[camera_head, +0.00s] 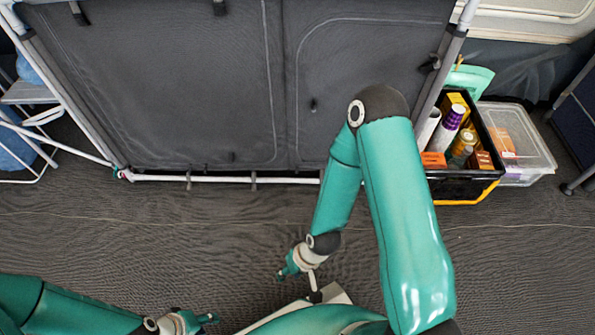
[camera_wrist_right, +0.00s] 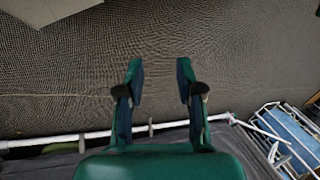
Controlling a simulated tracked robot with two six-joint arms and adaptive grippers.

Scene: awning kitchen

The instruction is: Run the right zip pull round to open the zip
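The dark grey fabric front (camera_head: 200,70) of a framed cupboard stands across the back of the head view. A curved zip line runs up its right panel (camera_head: 380,60) and bends right near the top. My right gripper (camera_head: 284,273) is over the floor in front of the cupboard, away from the fabric. The right wrist view shows it (camera_wrist_right: 159,72) open and empty. My left gripper (camera_head: 212,319) is low, near the bottom edge; its opening is unclear.
A white rail (camera_head: 220,179) runs along the cupboard's foot. A black crate (camera_head: 462,187) of groceries and a clear plastic box (camera_head: 535,150) stand to the right. A white rack (camera_head: 30,92) is at left. The floor (camera_head: 120,230) in front is clear. My right arm covers part of the right panel.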

